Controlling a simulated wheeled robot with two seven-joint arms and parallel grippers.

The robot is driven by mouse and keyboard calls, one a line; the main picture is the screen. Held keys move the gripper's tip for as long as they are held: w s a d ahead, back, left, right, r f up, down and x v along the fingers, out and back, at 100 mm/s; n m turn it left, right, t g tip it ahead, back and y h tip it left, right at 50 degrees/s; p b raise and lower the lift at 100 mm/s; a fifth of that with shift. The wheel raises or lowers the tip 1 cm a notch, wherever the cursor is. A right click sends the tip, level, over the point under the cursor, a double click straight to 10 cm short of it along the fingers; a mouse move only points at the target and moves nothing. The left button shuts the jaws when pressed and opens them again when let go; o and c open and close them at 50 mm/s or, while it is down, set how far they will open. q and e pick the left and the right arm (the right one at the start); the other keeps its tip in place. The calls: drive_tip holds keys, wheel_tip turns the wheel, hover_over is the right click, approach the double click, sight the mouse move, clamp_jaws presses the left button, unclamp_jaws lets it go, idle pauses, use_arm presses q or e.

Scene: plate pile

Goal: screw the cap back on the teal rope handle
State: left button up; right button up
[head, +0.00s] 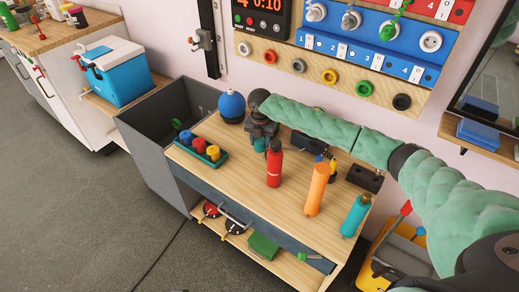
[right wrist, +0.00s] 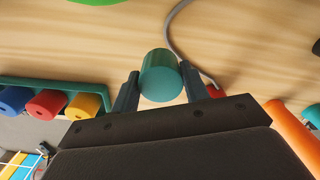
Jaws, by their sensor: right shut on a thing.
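My right gripper (head: 266,135) is over the back of the wooden worktop, beside the blue round object. Its two fingers (right wrist: 165,88) are shut on a short teal cylinder, the teal cap (right wrist: 162,75); it also shows below the gripper in the head view (head: 260,145). The cap is gripped from its sides. My left gripper is not in view.
A teal tray (head: 221,161) with blue, red and yellow caps is left. A blue round object (head: 231,105) and dark blocks (head: 365,178) are at the back.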

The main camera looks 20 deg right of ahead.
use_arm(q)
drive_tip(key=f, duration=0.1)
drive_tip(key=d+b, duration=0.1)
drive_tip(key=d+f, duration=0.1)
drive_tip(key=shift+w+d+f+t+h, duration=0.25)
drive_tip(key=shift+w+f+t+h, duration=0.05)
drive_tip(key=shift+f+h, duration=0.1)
use_arm(e)
drive_tip(key=s+d+r, duration=0.6)
drive_tip(key=s+d, duration=0.1)
drive_tip(key=d, duration=0.2)
drive_tip(key=shift+r, duration=0.15)
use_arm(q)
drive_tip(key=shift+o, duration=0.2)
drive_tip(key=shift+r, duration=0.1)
